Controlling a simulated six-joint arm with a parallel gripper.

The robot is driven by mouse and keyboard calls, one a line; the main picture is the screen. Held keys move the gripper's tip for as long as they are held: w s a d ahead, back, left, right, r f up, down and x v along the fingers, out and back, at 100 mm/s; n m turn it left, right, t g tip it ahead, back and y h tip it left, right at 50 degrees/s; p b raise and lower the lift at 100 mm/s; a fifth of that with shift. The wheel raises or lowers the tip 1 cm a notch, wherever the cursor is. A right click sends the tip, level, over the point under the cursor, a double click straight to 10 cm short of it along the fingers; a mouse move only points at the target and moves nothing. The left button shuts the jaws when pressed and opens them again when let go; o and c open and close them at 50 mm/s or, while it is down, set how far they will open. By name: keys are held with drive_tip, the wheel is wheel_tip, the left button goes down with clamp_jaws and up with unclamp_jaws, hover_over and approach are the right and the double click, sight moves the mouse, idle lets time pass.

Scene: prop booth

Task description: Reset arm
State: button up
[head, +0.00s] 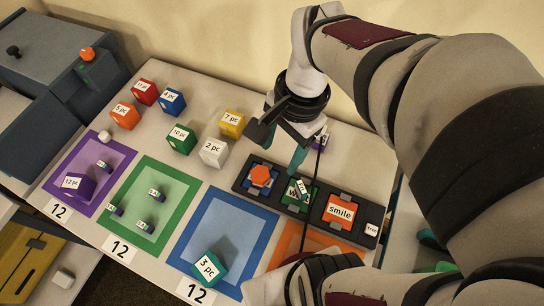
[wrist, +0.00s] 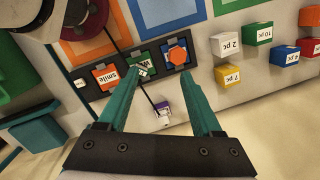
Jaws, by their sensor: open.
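My gripper (head: 298,158) hangs over the back of the table (head: 330,150), just behind the dark tray. In the wrist view its two teal fingers (wrist: 148,100) are spread wide with nothing between them touching. A small purple-and-white block (wrist: 163,112) lies on the table beyond the fingers; in the head view it is partly hidden behind the gripper. The dark tray (head: 325,227) holds an orange hexagon on a blue tile (head: 261,178), a green tile (head: 297,191) with a small labelled block on it, and an orange "smile" tile (head: 340,211).
Labelled blocks such as the white "2 pc" (head: 214,152) and yellow "7 pc" (head: 231,124) stand left of my gripper. Purple (head: 83,201), green (head: 134,229) and blue (head: 215,287) mats lie in front, with blocks on them. A grey machine (head: 60,60) stands at the far left.

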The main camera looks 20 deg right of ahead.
drive_tip(key=s+a+f+n, duration=0.1)
drive_tip(key=s+a+n, duration=0.4)
drive_tip(key=s+n, duration=0.3)
drive_tip(key=shift+s+a+g, duration=0.15)
drive_tip(key=shift+s+g, duration=0.15)
drive_tip(key=shift+s, duration=0.55)
